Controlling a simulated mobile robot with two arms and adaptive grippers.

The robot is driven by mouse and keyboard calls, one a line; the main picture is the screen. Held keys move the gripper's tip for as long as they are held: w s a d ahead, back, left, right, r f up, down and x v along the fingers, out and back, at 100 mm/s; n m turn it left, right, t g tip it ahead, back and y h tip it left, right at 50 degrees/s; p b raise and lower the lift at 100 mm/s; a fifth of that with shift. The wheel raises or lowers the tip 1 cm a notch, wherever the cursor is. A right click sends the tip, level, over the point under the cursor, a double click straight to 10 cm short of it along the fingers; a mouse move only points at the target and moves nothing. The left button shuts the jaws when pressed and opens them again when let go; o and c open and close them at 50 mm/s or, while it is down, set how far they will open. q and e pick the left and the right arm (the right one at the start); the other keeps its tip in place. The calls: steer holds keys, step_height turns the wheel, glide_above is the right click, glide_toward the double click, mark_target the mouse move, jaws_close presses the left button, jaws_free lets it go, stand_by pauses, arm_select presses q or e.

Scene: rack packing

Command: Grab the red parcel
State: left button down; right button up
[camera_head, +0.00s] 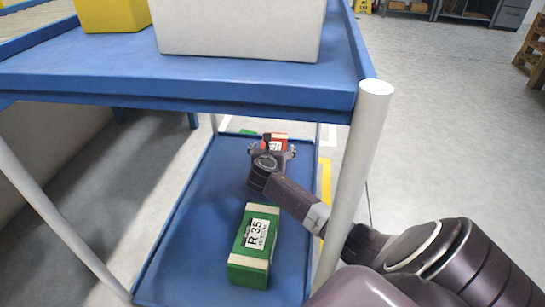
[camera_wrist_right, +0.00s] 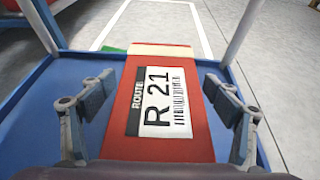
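The red parcel (camera_wrist_right: 158,75), with a white label reading "R 21", lies on the blue lower shelf (camera_head: 205,215). In the head view the red parcel (camera_head: 275,142) is mostly hidden behind my right gripper (camera_head: 271,150). In the right wrist view my right gripper (camera_wrist_right: 162,100) is open, with one finger on each side of the parcel. A gap shows between each finger and the parcel's sides. My left gripper is out of view.
A green parcel (camera_head: 250,262) labelled "R 35" lies on the lower shelf nearer me. A white box (camera_head: 240,30) and a yellow box (camera_head: 112,14) stand on the blue upper shelf (camera_head: 150,75). A white post (camera_head: 355,170) rises beside my right arm.

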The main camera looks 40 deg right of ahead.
steer(key=c, duration=1.2)
steer(key=shift+c, duration=1.4)
steer(key=shift+r, duration=0.2)
